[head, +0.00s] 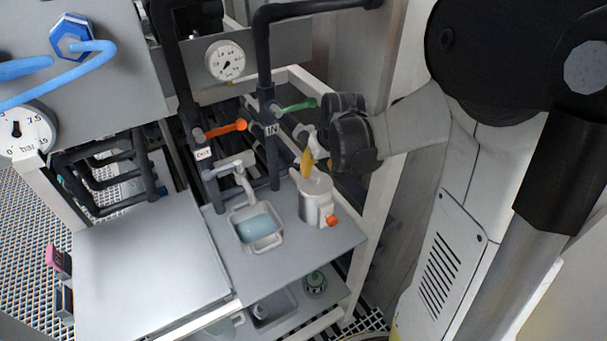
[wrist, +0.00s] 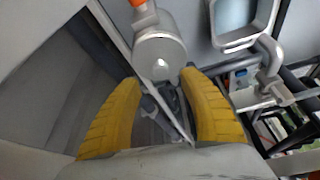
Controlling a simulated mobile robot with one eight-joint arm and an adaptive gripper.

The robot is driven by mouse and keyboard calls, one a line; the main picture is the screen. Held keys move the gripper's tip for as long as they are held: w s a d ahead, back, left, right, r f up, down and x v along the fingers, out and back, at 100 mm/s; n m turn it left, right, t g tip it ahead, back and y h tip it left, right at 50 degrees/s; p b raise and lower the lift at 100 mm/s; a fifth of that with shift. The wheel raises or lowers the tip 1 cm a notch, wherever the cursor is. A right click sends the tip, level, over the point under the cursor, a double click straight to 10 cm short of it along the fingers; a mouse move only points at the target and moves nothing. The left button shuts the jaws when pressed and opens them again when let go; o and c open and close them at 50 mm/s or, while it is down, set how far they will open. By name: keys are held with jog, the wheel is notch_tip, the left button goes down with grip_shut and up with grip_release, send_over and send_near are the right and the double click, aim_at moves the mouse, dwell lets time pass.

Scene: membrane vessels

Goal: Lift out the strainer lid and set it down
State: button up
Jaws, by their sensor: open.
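A grey metal cylindrical vessel (head: 318,206) with an orange fitting low on its side stands on the grey shelf. Its round top, which appears to be the strainer lid (head: 312,183), is in place. In the wrist view the pale lid (wrist: 160,55) shows as a round face with a small mark or fitting near its edge. My gripper (head: 308,163) is just above the vessel, its yellow fingers pointing toward it. In the wrist view my gripper (wrist: 161,80) is open, its fingers apart on either side below the lid, with nothing clearly held between them.
A rectangular basin (head: 257,228) with bluish liquid stands left of the vessel under a tap (head: 243,180). Dark pipes with an orange handle (head: 227,130) and a green handle (head: 299,106) rise behind. Bare grey worktop (head: 150,255) lies at the left.

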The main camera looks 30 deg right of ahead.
aim_at(316, 176)
jog(key=b+x, duration=0.2)
jog(key=x, duration=0.4)
jog(key=shift+b, duration=0.35)
jog(key=shift+c, duration=0.9)
grip_shut()
